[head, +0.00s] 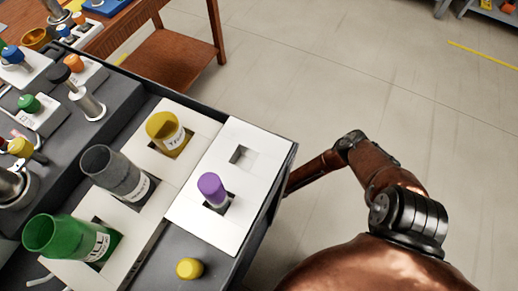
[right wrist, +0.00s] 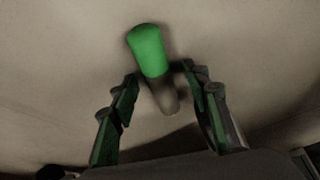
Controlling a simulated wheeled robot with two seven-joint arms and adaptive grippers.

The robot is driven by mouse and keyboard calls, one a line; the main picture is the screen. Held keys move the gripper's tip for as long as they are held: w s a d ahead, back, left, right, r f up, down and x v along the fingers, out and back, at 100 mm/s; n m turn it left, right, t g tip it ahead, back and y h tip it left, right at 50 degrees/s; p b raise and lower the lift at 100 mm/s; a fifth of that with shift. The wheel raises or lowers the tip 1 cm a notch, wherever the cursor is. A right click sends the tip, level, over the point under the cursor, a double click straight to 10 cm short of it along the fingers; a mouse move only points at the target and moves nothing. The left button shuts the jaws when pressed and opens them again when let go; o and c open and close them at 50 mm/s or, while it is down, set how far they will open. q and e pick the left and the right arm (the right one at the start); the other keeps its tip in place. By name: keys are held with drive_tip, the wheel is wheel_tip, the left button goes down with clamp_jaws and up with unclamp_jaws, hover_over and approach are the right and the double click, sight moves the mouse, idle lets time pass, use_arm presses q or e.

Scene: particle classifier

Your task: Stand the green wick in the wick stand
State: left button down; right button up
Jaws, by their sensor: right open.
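The green wick (right wrist: 149,52), with a green top and a greyish lower end, shows in the right wrist view against a pale surface. My right gripper (right wrist: 160,82) is open, with one finger on each side of the wick's lower part; I cannot tell whether they touch it. In the head view the white wick stand (head: 255,195) has an empty square slot (head: 242,157) and a purple wick (head: 212,190) upright in the other. My right arm reaches beyond the bench's right edge, its gripper hidden there. My left gripper is not in view.
Green (head: 60,238), grey (head: 115,175) and yellow (head: 167,134) jars stand tilted in white holders left of the stand. A yellow-capped piece (head: 190,268) is near the bench's front. Capped items crowd the left.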

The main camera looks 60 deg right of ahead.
drive_tip(key=shift+c, duration=0.4)
clamp_jaws()
drive_tip(key=shift+r, duration=0.1)
